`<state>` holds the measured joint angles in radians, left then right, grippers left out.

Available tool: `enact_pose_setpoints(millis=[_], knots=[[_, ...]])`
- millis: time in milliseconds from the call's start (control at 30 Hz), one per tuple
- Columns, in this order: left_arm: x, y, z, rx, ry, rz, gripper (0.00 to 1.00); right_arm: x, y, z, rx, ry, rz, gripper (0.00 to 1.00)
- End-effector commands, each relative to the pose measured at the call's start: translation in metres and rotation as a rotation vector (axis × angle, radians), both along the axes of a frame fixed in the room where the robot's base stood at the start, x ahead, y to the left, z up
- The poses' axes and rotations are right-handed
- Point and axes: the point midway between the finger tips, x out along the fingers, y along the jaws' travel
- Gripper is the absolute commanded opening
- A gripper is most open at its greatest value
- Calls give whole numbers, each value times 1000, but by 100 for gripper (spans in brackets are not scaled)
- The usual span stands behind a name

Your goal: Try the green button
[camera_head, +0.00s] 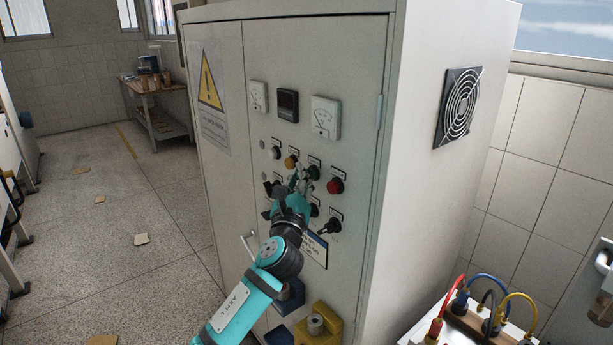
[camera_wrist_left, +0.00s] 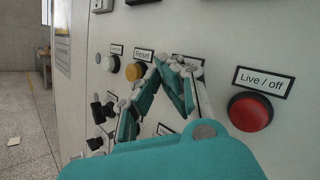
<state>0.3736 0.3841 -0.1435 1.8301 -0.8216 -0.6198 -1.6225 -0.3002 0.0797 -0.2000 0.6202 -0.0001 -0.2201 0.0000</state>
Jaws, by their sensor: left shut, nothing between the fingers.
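The green button (camera_head: 314,172) is a small dark green round button on the grey cabinet's control panel. It sits between the yellow button (camera_head: 291,162) and the red button (camera_head: 335,186). My left gripper (camera_head: 299,170) is shut and empty, with its fingertips at the panel just left of the green button. I cannot tell whether they touch anything. In the left wrist view, the teal fingers (camera_wrist_left: 165,64) meet in front of a label, and the green button is hidden behind them. The yellow Reset button (camera_wrist_left: 136,71) and red Live / off button (camera_wrist_left: 250,111) show there.
Black switches (camera_head: 330,226) lie below the buttons, and gauges (camera_head: 325,117) above. A yellow block (camera_head: 320,325) and a door handle (camera_head: 248,246) are low on the cabinet. A bench with coloured cables (camera_head: 490,310) stands at the right. Floor at the left is mostly clear.

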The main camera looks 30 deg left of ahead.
Motion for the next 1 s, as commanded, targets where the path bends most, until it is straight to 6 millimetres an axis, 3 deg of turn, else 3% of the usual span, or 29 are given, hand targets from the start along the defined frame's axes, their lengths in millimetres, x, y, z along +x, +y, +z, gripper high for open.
enact_pose_setpoints(millis=[833, 1000], knots=[[-19, 8, -1, 0, 1, 0, 0, 0, 0, 8, 0, 0, 0, 40], [-32, 13, 0, 1, 3, 1, 0, 0, 0, 13, 0, 0, 0, 40]])
